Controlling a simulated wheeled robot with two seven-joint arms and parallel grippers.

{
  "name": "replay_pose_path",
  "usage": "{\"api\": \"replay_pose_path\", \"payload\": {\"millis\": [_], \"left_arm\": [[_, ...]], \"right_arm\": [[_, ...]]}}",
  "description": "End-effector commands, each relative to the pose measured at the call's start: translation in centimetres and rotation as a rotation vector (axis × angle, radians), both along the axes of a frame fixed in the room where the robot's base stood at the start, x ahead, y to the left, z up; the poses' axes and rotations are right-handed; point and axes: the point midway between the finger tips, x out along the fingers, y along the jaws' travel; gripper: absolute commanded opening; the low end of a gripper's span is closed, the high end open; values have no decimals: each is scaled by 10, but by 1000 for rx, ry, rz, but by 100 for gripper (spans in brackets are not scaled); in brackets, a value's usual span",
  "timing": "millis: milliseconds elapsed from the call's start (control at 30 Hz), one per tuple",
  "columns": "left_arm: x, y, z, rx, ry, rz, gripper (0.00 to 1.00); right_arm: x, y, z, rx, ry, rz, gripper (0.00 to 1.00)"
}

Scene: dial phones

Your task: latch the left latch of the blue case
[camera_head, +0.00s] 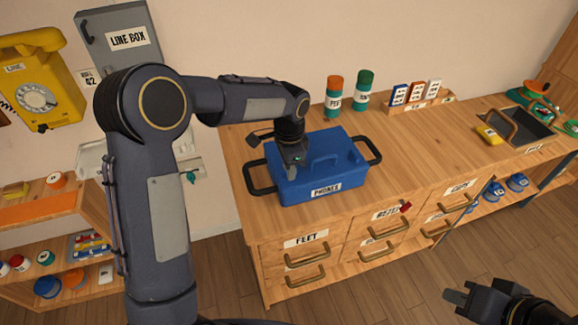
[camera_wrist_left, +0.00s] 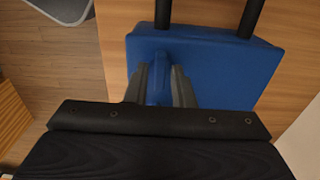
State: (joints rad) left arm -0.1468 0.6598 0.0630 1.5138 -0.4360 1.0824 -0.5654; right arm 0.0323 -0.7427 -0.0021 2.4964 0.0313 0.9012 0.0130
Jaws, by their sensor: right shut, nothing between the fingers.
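The blue case (camera_head: 330,188), marked PHONES, sits lid-down on the wooden workbench, with a black side handle at each end and a raised blue grip on its lid. My left gripper (camera_head: 293,165) points down over the left part of the lid. In the left wrist view, its fingers (camera_wrist_left: 159,88) stand on either side of a narrow blue part, apparently the left latch. I cannot tell whether they press on it. The arm hides part of the lid, and the right latch cannot be made out. My right gripper (camera_head: 458,294) is shut and empty, low at the right, away from the bench.
Orange and green jars (camera_head: 334,97) and a card rack (camera_head: 420,104) stand behind the case. A dark tray (camera_head: 522,126) is far right. Drawers are below the bench front. A yellow wall phone (camera_head: 38,92) hangs at left. The bench right of the case is clear.

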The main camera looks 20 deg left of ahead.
Motion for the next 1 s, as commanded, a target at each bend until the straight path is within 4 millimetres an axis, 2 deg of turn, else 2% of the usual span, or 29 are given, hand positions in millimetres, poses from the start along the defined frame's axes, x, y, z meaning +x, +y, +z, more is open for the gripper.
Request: {"api": "replay_pose_path", "payload": {"millis": [67, 367, 467, 800, 1000], "left_arm": [[0, 0, 0, 0, 0, 1, 33], [0, 0, 2, -1, -1, 2, 33], [1, 0, 11, -1, -3, 2, 33], [1, 0, 66, -1, -4, 2, 33], [0, 0, 78, -1, -1, 0, 33]], "right_arm": [[0, 0, 0, 0, 0, 0, 0], [0, 0, 0, 0, 0, 0, 0], [0, 0, -1, 0, 0, 0, 0], [0, 0, -3, 0, 0, 0, 0], [0, 0, -3, 0, 0, 0, 0]]}}
